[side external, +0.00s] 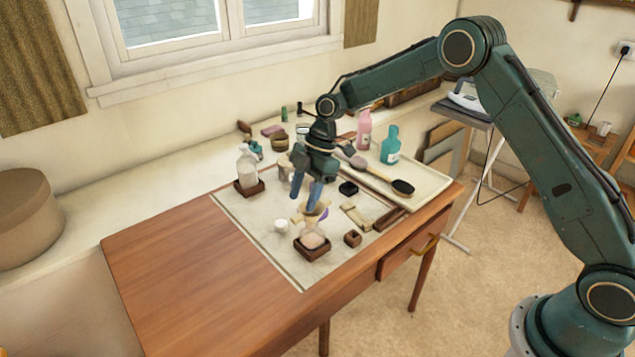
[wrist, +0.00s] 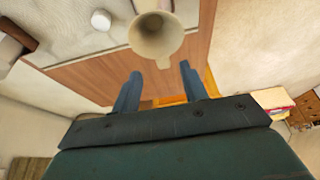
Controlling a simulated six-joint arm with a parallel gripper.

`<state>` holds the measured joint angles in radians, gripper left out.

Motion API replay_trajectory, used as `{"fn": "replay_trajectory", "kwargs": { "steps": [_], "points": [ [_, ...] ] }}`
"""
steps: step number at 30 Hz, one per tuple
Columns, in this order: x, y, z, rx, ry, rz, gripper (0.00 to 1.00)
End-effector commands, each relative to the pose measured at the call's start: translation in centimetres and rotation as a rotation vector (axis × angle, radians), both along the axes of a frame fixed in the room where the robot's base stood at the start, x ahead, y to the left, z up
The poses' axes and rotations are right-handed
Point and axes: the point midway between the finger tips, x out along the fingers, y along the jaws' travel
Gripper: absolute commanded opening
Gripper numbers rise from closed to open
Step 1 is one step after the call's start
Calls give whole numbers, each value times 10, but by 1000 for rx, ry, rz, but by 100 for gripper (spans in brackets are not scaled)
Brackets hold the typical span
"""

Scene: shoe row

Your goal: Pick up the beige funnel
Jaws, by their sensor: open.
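The beige funnel (wrist: 157,38) shows in the wrist view at the top centre, its wide mouth facing the camera. In the side view the funnel (side external: 313,218) is small and partly covered by my fingers; it appears to sit upright above a clear bottle (side external: 312,240) with pale contents in a wooden tray (side external: 312,254). My gripper (side external: 316,198) is open, its blue fingers pointing down close to the funnel. In the wrist view my gripper (wrist: 159,72) has its fingers apart with nothing between them, and the funnel lies beyond the tips. Whether a finger touches it cannot be told.
A white round item (side external: 281,226) stands left of the bottle, and a small wooden block (side external: 352,239) to its right. Another bottle (side external: 248,168) stands at the back left. The table's left part is clear.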

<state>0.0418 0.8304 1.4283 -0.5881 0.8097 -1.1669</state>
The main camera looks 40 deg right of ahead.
Motion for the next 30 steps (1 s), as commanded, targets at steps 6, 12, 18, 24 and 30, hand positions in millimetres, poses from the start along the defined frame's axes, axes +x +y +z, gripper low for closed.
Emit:
{"fn": "replay_trajectory", "kwargs": {
  "steps": [6, 12, 18, 24, 30],
  "points": [
    [0, 8, -19, 0, 1, 0, 44],
    [0, 9, -22, -1, 0, 0, 44],
    [-1, 11, -28, 0, 1, -1, 44],
    [-4, 18, -49, 0, 2, 0, 44],
    [-4, 25, -67, -2, 1, 0, 44]
  ]
}}
